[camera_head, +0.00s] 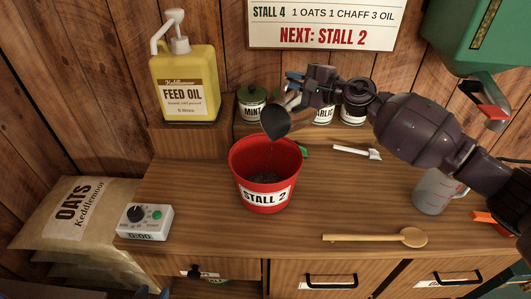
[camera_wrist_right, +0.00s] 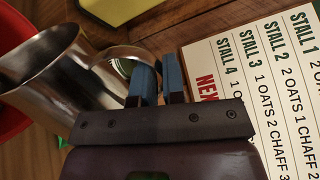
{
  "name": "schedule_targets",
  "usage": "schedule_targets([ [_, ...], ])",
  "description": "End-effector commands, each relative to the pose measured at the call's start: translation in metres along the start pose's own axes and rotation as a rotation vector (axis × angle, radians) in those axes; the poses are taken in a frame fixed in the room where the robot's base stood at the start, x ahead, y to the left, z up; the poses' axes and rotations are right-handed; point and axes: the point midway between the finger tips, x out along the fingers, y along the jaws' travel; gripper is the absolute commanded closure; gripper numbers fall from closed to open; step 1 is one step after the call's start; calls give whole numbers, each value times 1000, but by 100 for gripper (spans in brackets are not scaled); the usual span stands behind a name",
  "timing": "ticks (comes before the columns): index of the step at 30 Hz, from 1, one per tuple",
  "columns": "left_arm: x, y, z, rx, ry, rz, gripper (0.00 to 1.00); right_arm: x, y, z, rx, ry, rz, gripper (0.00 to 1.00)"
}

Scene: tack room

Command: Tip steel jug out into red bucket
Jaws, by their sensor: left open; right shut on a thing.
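The steel jug (camera_head: 277,123) is tilted mouth-down over the red bucket (camera_head: 262,200), which is labelled STALL 2. My right gripper (camera_head: 292,88) is shut on the jug's handle and holds it above the bucket's back rim. In the right wrist view the jug (camera_wrist_right: 62,82) lies tilted, with its handle between the blue fingers (camera_wrist_right: 158,80); the bucket (camera_wrist_right: 10,115) shows at the left edge. Small specks show below the jug's mouth, and dark, grainy stuff lies in the bucket. Only the fingertips of my left gripper (camera_head: 153,292) show at the bottom edge, open and empty.
A yellow feed oil jug (camera_head: 185,80) stands on a raised block behind left. Tins (camera_head: 252,105) line the back. A timer (camera_head: 145,221), white scoop (camera_head: 357,152), wooden spoon (camera_head: 375,238) and clear measuring jug (camera_head: 437,190) surround the bucket.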

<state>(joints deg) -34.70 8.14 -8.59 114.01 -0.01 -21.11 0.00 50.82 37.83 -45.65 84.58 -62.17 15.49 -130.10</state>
Motion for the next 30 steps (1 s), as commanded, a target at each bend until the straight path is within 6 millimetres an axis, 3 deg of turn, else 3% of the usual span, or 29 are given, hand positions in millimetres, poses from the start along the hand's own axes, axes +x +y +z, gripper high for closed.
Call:
schedule_targets([
  [7,-6,-1,-16,1,12,0,57,0,-5,11,-42,1,-3,100],
  [30,-9,-2,-26,2,17,0,57,-2,-5,14,-75,2,-3,100],
])
